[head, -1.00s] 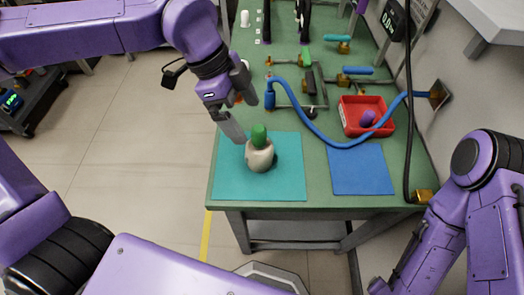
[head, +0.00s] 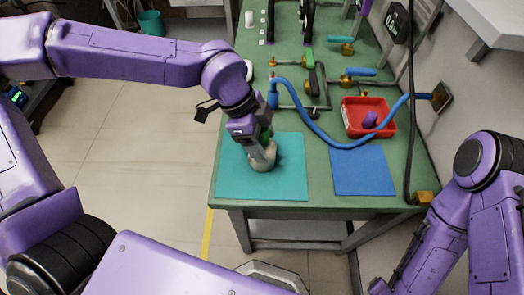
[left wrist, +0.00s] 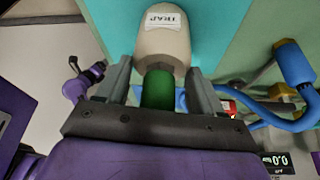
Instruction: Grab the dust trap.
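The dust trap (head: 263,156) stands on the teal mat (head: 235,184) near the table's front left. It has a cream body and a green top, partly hidden by my left gripper in the head view. In the left wrist view the cream body (left wrist: 163,45) carries a label reading "TRAP", and the green top (left wrist: 158,90) lies between my fingers. My left gripper (left wrist: 158,75) is open, one finger on each side of the trap; a gap shows beside the green top. My right gripper is not in view; only my right arm shows at the lower right.
A blue mat (head: 362,172) lies right of the teal one. A red bin (head: 352,107) holding a purple item (head: 370,119) stands behind it. A blue hose (head: 318,130) arches across the table close to the trap. Pipes and valves (head: 315,85) stand farther back.

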